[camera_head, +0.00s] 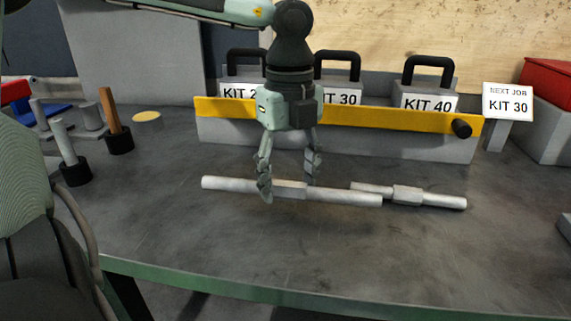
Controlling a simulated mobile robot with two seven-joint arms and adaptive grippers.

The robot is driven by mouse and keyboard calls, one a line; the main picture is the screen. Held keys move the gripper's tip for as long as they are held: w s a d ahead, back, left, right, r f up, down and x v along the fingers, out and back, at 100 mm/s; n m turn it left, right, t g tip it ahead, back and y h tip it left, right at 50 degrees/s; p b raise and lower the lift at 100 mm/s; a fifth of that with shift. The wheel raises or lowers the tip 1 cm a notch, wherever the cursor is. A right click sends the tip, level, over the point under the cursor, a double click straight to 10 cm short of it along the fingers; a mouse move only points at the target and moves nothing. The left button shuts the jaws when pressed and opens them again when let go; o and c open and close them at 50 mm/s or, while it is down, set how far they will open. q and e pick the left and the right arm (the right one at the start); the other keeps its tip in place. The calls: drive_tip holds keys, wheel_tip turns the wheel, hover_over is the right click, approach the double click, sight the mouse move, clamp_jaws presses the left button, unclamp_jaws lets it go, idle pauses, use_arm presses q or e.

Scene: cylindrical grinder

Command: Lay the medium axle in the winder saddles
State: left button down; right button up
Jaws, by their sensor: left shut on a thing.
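My left gripper (288,185) points down from above and is shut on a long pale grey axle (340,195). Its fingers are around the thicker middle block, and the axle lies nearly level across the view. I cannot tell whether it touches the bench or is just above it. A second pale axle (440,200) with a thicker middle block lies on the bench to the right, partly behind the held one's right end. No labels show which axle is the medium one. I do not recognise the winder saddles in this view. My right gripper is not in view.
Behind the gripper a yellow-fronted rack (400,121) holds several grey kit blocks with black handles. A sign (508,101) reads "NEXT JOB KIT 30". Posts in black cups (76,172) stand at left. A red box (549,80) is at right. The front bench is clear.

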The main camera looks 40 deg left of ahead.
use_arm(q)
drive_tip(key=shift+w+f, duration=0.1)
drive_tip(key=shift+f, duration=0.6)
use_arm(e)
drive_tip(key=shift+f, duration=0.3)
use_arm(q)
drive_tip(key=shift+f, duration=0.1)
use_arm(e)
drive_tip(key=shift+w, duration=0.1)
use_arm(q)
drive_tip(key=c, duration=1)
unclamp_jaws()
drive_tip(key=shift+f, duration=0.15)
drive_tip(key=o, duration=0.5)
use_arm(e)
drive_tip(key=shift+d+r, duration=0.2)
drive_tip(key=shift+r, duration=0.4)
